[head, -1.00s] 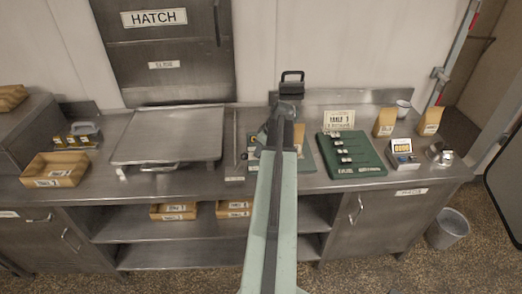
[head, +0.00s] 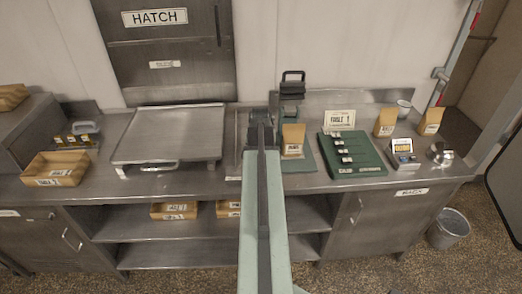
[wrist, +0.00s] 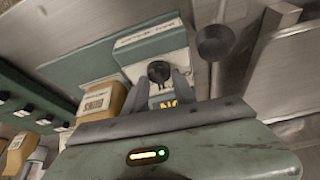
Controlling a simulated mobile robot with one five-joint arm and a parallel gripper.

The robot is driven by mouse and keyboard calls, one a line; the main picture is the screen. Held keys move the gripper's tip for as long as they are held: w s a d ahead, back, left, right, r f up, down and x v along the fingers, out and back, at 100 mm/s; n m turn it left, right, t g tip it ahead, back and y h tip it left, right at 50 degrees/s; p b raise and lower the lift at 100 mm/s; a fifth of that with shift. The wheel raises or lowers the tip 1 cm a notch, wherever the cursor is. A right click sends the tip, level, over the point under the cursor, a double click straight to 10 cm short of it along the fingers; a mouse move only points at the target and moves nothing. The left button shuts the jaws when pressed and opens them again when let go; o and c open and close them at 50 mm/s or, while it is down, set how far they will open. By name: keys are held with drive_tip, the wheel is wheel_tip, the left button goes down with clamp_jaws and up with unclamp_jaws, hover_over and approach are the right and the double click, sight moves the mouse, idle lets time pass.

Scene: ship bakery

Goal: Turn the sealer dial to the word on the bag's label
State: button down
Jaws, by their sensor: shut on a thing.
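The sealer (head: 292,92) is a green and pale machine with a black handle on top, at the back of the counter. In the wrist view its pale front panel (wrist: 134,52) bears a small black round dial (wrist: 159,72). My gripper (wrist: 164,84) is shut on the dial, one grey finger on each side of it. In the head view my arm hides the dial. A brown paper bag (head: 293,138) stands on the sealer's green base (head: 300,166), and it also shows in the wrist view (wrist: 112,98).
A large metal plate (head: 168,138) lies to the left.

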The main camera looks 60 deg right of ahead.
drive_tip(key=m+g, duration=0.1)
drive_tip(key=m, duration=0.1)
drive_tip(key=m+g, duration=0.1)
drive_tip(key=m, duration=0.2)
drive_tip(key=shift+w+h, duration=0.15)
drive_tip(key=shift+h, duration=0.15)
drive_tip(key=m+g, duration=0.2)
drive_tip(key=m, duration=0.3)
drive_tip(key=shift+m, duration=0.4)
drive_tip(key=c, duration=1)
unclamp_jaws()
drive_tip(key=shift+c, duration=0.2)
drive_tip(key=p+v, duration=0.7)
drive_tip(key=v, duration=0.1)
drive_tip(key=shift+d, duration=0.15)
